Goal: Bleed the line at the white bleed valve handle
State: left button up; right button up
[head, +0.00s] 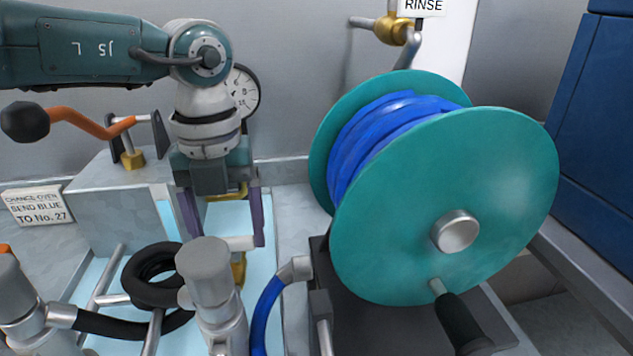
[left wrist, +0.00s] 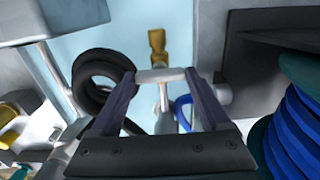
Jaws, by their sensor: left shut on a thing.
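The white bleed valve handle (head: 240,242) is a short white bar beside a brass fitting (head: 239,268), low in the middle of the head view. My left gripper (head: 226,241) points down over it, with one purple finger on each side. In the left wrist view the white handle (left wrist: 160,75) spans between the two fingertips (left wrist: 161,77), and the brass part (left wrist: 157,42) stands just beyond it. The gripper is shut on the handle. A grey cylinder partly hides the lower fitting in the head view. My right gripper is not in view.
A teal reel with blue hose (head: 450,200) fills the right side. A grey capped cylinder (head: 205,275) and a coiled black hose (head: 150,265) stand close by the gripper. An orange lever with a black knob (head: 85,122) and a gauge (head: 243,92) are behind.

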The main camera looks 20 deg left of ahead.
aim_at(230, 239)
pick_arm(q)
jog(key=o, duration=1.2)
jog(key=shift+r, duration=0.1)
notch_tip(230, 239, up, 10)
jog(key=shift+f, duration=0.1)
